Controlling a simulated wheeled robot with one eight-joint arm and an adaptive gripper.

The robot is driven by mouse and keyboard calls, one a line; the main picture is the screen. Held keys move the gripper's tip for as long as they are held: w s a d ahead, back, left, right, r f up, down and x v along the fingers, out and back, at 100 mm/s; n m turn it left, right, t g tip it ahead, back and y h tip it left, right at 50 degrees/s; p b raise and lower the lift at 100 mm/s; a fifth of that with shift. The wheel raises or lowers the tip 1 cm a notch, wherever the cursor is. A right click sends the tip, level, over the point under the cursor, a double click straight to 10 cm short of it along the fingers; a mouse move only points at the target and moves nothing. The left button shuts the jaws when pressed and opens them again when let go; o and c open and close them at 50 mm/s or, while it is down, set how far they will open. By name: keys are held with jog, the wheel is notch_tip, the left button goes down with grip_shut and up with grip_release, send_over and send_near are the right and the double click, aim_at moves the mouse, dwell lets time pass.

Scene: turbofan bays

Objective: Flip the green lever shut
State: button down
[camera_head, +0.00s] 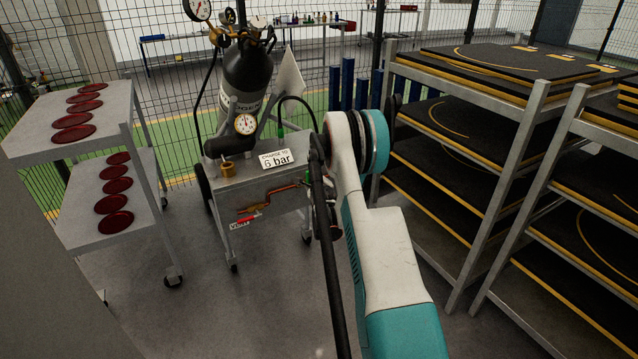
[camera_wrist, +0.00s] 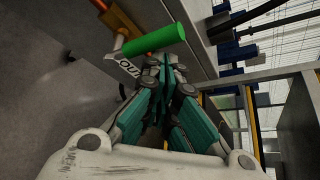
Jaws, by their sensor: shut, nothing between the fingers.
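The green lever (camera_wrist: 155,40) shows in the wrist view as a green cylinder at the end of an orange-brown pipe fitting (camera_wrist: 118,18). A white tag reading "OUT" (camera_wrist: 128,67) lies just beside it. My gripper (camera_wrist: 167,62) is shut and empty, its teal fingers close together. Its tips are close to the lever's side, near its free end; I cannot tell if they touch. In the head view my arm hides the gripper and most of the lever; only a small green bit (camera_head: 307,179) shows beside the arm.
The grey cart (camera_head: 240,185) carries a gas cylinder (camera_head: 248,75), a gauge (camera_head: 245,124), a "6 bar" sign (camera_head: 275,159) and a red lever (camera_head: 248,217) at "VENT". A trolley (camera_head: 105,125) with dark red discs stands left. Shelves (camera_head: 520,130) stand right. Floor in front is clear.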

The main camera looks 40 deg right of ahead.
jog(key=shift+w+a, duration=0.1)
jog(key=shift+a, duration=0.1)
dwell(0.6)
jog(key=s+a+p, duration=0.3)
jog(key=s, duration=0.6)
jog(key=shift+a, duration=0.1)
dwell(0.5)
